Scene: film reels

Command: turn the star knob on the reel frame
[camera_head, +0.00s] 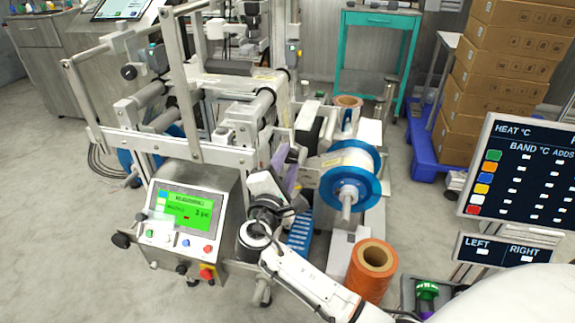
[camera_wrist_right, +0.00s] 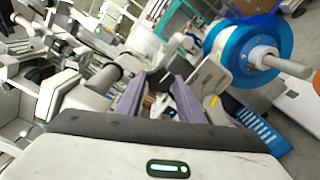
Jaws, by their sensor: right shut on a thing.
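The reel frame (camera_head: 235,158) is the grey-white machine left of centre in the head view, with rollers and upright bars. A white reel with blue flanges (camera_head: 368,180) sits on a spindle at its right; it also shows at the upper right of the wrist view (camera_wrist_right: 228,45). My right gripper (camera_head: 291,158) reaches up to the frame just left of this reel. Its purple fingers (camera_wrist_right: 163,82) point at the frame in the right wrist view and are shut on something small. The star knob is not clearly seen; the fingers mostly hide that spot. My left gripper is out of view.
A control box with a green screen (camera_head: 188,212) stands left of my right arm. An orange roll (camera_head: 371,268) stands to the right of my forearm. A dark display panel (camera_head: 525,165) is at the right, with stacked cartons (camera_head: 510,65) behind. Grey floor is open at far left.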

